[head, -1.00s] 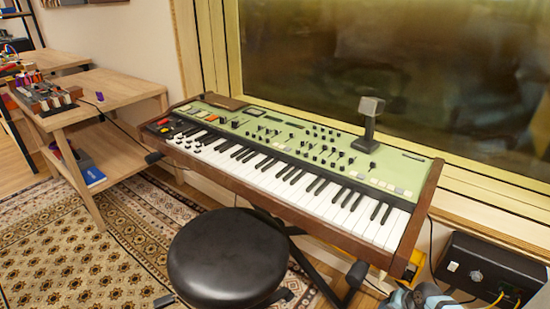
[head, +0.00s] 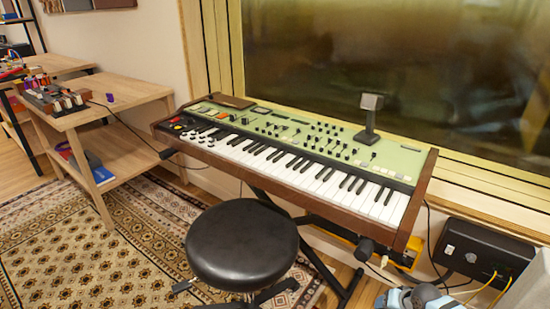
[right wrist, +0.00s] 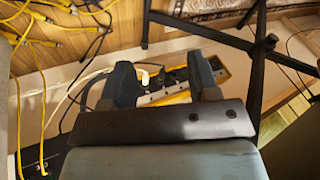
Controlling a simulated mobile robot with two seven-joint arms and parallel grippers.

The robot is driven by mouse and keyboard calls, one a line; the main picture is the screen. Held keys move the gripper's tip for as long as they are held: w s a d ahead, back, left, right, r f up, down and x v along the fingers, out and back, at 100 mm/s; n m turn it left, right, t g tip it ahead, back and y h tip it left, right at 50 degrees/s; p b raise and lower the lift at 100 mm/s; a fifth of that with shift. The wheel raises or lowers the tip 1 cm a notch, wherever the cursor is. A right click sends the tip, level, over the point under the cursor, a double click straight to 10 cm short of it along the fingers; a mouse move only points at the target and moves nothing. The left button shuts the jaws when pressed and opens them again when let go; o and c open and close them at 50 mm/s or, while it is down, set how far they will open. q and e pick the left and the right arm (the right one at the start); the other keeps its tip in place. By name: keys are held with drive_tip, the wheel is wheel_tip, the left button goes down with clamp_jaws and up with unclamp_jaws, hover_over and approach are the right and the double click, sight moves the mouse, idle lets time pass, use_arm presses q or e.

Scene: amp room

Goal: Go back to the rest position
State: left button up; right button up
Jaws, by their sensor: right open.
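My right gripper (right wrist: 162,82) shows in the right wrist view with its two dark fingers spread apart. It is open, and nothing is held between the fingers. Beyond the fingers, lower down, lies a yellow-edged power strip (right wrist: 180,88) with plugs in it; I cannot tell the exact distance. In the head view only a grey-blue part of my right arm shows at the bottom right edge. My left gripper is in neither view.
A green keyboard synthesizer (head: 300,150) stands on a dark stand below the window. A round black stool (head: 243,243) is in front of it. A wooden table (head: 120,92) is at left. A black box (head: 485,250) and yellow cables (right wrist: 40,70) are near my right arm.

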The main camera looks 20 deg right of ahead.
drive_tip(key=s+a+r+n+t+y, duration=0.25)
drive_tip(key=a+r+n, duration=0.25)
drive_tip(key=a+r, duration=0.5)
drive_tip(key=s+a+r+n+t+y, duration=0.3)
drive_tip(key=a+r+n, duration=0.4)
drive_tip(key=a, duration=0.6)
drive_tip(key=s+a+r+m+t+y, duration=0.1)
drive_tip(key=s+a+r+t, duration=0.1)
drive_tip(key=a+r, duration=0.35)
drive_tip(key=s+a+r+t, duration=0.1)
drive_tip(key=a+r+t, duration=0.2)
drive_tip(key=r, duration=0.5)
drive_tip(key=s+a+r+m+t+y, duration=0.1)
drive_tip(key=s+a+r+t, duration=0.1)
drive_tip(key=a+r, duration=0.35)
use_arm(q)
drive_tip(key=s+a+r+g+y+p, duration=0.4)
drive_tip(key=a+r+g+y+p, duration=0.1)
drive_tip(key=p, duration=3.2)
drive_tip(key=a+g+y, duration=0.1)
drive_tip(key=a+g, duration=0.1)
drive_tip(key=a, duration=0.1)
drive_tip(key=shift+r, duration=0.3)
use_arm(e)
drive_tip(key=s+d+r+g+h, duration=0.4)
drive_tip(key=d+r+g+h, duration=0.2)
drive_tip(key=d, duration=0.3)
drive_tip(key=shift+d+r+g, duration=0.35)
drive_tip(key=shift+d+r, duration=0.05)
drive_tip(key=shift+r, duration=0.45)
